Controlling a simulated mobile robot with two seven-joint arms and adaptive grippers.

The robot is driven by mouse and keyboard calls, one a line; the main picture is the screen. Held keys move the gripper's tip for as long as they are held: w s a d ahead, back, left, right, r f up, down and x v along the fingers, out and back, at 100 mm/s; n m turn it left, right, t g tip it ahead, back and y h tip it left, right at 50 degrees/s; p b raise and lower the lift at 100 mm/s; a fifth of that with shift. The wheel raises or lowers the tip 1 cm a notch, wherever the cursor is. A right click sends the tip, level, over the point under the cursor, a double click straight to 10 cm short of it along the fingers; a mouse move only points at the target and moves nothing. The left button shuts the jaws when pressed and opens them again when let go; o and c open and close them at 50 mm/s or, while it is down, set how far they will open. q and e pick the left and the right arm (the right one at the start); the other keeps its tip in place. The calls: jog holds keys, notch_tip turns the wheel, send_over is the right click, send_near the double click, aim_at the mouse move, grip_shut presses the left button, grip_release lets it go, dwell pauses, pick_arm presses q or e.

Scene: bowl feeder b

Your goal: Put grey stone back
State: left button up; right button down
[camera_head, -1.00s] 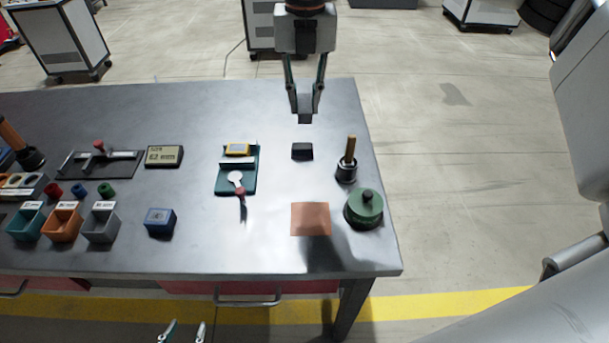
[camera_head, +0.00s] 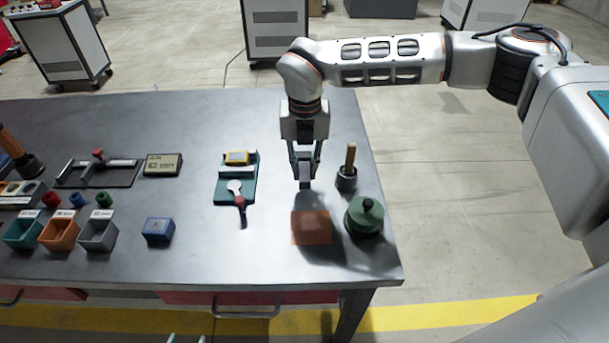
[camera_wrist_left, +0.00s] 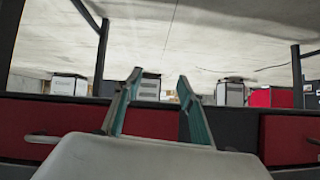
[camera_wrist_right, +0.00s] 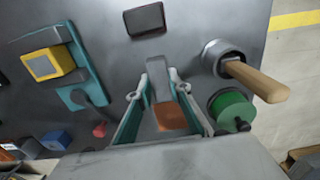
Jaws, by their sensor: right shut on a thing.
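My right gripper (camera_head: 305,172) is shut on the grey stone (camera_head: 305,184), a small grey block. It holds the stone above the table, just behind the copper-coloured square (camera_head: 311,228). In the right wrist view the grey stone (camera_wrist_right: 158,68) sits between the fingertips, with the copper square (camera_wrist_right: 171,117) beyond it. A dark block (camera_wrist_right: 145,19) lies on the table nearby; my gripper hides it in the head view. My left gripper (camera_wrist_left: 156,84) is open and empty, in front of the table. Only its fingertips show at the head view's bottom edge.
A dark pot with a wooden-handled tool (camera_head: 347,170) and a round green lidded container (camera_head: 364,216) stand close right of the right gripper. A teal fixture (camera_head: 236,180) stands to the left. A blue box (camera_head: 158,230) and coloured bins (camera_head: 60,234) are farther left.

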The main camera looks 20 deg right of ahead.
aim_at(305, 171)
jog(key=shift+f, duration=1.35)
jog(key=shift+f, duration=0.1)
jog(key=c, duration=1.8)
grip_release()
jog(key=shift+c, duration=0.2)
notch_tip(305, 171, up, 12)
